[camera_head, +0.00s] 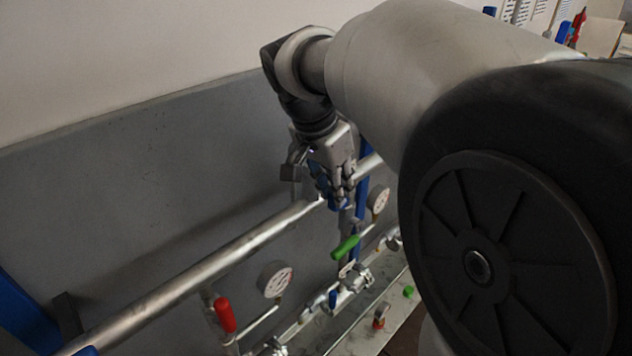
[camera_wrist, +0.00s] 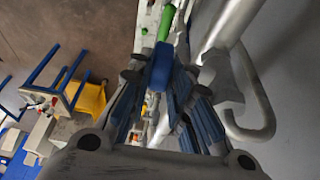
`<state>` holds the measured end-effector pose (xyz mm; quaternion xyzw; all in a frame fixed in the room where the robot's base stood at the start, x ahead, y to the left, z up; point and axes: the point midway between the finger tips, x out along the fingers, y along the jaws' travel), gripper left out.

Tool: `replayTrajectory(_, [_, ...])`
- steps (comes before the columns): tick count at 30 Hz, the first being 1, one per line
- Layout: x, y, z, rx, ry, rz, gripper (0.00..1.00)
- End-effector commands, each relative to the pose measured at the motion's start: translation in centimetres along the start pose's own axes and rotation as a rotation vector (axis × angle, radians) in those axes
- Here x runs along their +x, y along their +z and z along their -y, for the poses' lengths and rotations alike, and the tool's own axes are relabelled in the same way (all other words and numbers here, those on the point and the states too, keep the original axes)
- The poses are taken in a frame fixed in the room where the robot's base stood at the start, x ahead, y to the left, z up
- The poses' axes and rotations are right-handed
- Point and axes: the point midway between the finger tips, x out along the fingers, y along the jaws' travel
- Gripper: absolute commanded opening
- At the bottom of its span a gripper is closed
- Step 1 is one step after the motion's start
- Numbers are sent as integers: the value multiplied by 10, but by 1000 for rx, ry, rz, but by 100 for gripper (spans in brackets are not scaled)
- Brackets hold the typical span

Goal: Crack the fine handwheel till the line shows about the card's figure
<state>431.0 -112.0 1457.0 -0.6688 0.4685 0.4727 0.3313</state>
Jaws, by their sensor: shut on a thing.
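My gripper (camera_head: 338,190) is at the pipework in front of the grey panel. In the wrist view its fingers (camera_wrist: 160,78) are closed on a blue piece, which I take to be the fine handwheel (camera_wrist: 161,64). In the head view the fingers largely hide this blue piece (camera_head: 337,204). Two round white-faced gauges, one nearer (camera_head: 275,279) and one farther right (camera_head: 379,200), sit on the line; their readings are too small to make out. I cannot make out a card with a figure.
A thick pipe (camera_head: 215,252) runs diagonally to my gripper. A red handle (camera_head: 225,315), a green handle (camera_head: 346,247) and a blue handle (camera_head: 332,299) stand close below. In the wrist view, a yellow bin (camera_wrist: 90,101) and a blue-legged stand (camera_wrist: 40,72) are off left.

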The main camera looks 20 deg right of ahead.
Motion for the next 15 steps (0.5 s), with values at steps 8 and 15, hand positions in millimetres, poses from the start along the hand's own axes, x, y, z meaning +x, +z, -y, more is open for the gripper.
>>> replayTrajectory(8, [9,15,2,-5,-9,-264,0])
replayTrajectory(15, [13,22,2,-2,-9,-476,0])
